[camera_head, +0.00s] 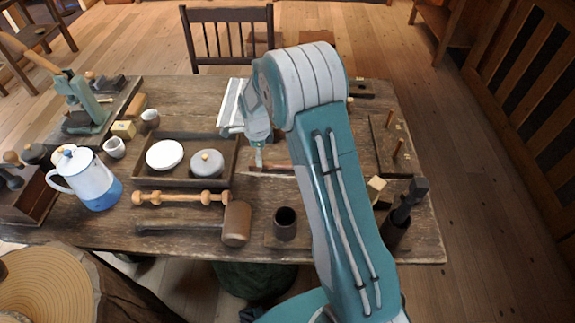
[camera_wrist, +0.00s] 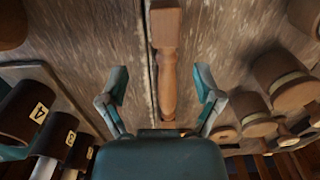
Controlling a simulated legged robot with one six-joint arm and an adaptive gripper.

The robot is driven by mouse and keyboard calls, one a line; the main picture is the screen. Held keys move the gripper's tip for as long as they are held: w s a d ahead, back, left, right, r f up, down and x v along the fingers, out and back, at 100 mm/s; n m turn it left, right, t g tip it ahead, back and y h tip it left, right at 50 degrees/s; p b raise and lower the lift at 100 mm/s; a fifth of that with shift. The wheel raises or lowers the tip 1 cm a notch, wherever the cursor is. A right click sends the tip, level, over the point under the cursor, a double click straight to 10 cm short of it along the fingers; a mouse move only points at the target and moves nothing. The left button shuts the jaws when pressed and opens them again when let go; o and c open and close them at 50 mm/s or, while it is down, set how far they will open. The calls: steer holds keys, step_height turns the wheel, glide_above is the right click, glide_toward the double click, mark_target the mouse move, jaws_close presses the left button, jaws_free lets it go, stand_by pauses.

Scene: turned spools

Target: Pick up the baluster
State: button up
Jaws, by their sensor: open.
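The baluster (camera_wrist: 168,65) is a reddish-brown turned wooden piece with a square block at one end and a rounded, tapering body. In the wrist view it lies lengthwise between the two fingers of my gripper (camera_wrist: 161,88), with clear space on both sides. The fingers are spread wide and hold nothing. The baluster's near end is hidden behind the gripper body. In the head view a reddish-brown bar, apparently the baluster (camera_head: 279,168), lies on the table just below my gripper (camera_head: 257,158), partly covered by my arm.
A dark tray (camera_head: 188,181) with a white dish and a lidded pot stands left of my gripper. A light turned spindle (camera_head: 181,197) and a mallet (camera_head: 236,223) lie in front of it. In the wrist view, numbered dark cylinders (camera_wrist: 25,108) stand left and wooden spools (camera_wrist: 285,80) right.

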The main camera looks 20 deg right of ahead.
steer(key=f, duration=0.5)
steer(key=shift+w+f, duration=0.3)
steer(key=shift+w, duration=0.1)
jaws_close()
